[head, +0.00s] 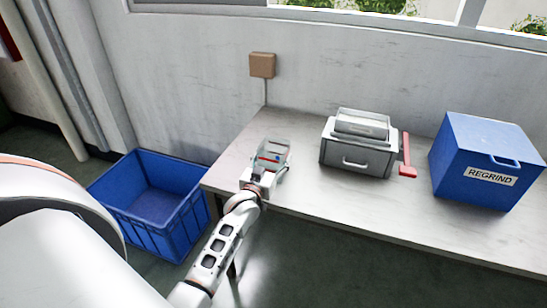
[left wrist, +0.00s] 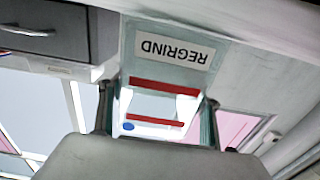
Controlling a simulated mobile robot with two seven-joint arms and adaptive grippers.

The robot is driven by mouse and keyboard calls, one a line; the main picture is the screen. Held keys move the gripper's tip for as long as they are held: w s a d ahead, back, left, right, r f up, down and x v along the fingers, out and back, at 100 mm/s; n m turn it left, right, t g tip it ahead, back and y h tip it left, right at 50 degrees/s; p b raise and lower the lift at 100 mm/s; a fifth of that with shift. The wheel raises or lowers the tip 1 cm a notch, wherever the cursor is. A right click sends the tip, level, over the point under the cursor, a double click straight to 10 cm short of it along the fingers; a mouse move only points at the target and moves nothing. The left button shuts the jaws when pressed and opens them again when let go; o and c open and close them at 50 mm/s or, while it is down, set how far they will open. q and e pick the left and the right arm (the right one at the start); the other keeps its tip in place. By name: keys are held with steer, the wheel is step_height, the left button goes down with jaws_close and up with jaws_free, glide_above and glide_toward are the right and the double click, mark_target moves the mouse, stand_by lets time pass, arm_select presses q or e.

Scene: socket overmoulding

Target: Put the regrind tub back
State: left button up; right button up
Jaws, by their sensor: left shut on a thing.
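The regrind tub (head: 271,152) is a small clear tub with red stripes and a blue dot, at the left end of the table in the head view. My left gripper (head: 262,177) is shut on it from the near side. In the left wrist view the tub (left wrist: 160,75) sits between the two fingers, with its white REGRIND label upside down. I cannot tell whether its base touches the table. A blue box (head: 485,150) with a handle and a REGRIND label stands at the table's right. My right gripper is not in view.
A blue crate (head: 125,197) sits on the floor left of the table (head: 330,195). A brown wall box (head: 262,65) hangs behind. The table's front strip is clear.

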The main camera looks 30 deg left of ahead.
arm_select(q)
steer(key=o, duration=1.4)
steer(key=shift+o, duration=0.2)
steer(key=shift+r, duration=0.15)
steer(key=p+v, duration=0.1)
steer(key=v, duration=1)
steer(key=shift+s, duration=0.25)
steer(key=s+d+f+m+g+h, duration=0.3)
steer(key=s+d+f, duration=0.6)
steer(key=s, duration=0.3)
steer(key=s+d+f+m+g+h, duration=0.3)
steer(key=s+d+f+m+h, duration=0.1)
steer(key=s+d+f, duration=0.5)
steer(key=s+d+p, duration=0.1)
steer(key=s+d, duration=0.1)
steer(key=shift+s+f+g, duration=0.2)
steer(key=shift+s+g, duration=0.15)
steer(key=shift+g, duration=0.05)
